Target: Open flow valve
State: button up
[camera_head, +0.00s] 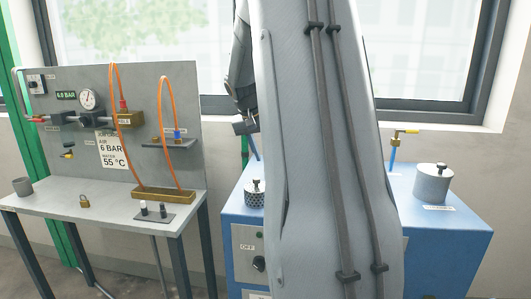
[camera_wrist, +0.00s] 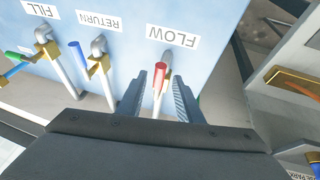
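The flow valve has a red lever (camera_wrist: 159,76) under an upside-down FLOW label (camera_wrist: 174,37) on a pale blue panel (camera_wrist: 130,12) in the wrist view. The lever points toward my gripper (camera_wrist: 168,78). My gripper is open, with one finger on each side of the lever and pipe; contact is not clear. In the head view my arm covers the middle, and I cannot make out the flow valve there.
A blue-handled valve (camera_wrist: 77,55) under RETURN and a green-handled valve (camera_wrist: 18,57) under FILL sit to the left in the wrist view. The head view shows a workbench (camera_head: 95,200), a padlock (camera_head: 84,201) and a blue cabinet (camera_head: 450,240).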

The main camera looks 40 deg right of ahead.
jog(key=b+v, duration=0.1)
jog(key=v, duration=0.6)
jog(key=shift+a+r, duration=0.2)
jog(key=shift+r, duration=0.15)
dwell(0.4)
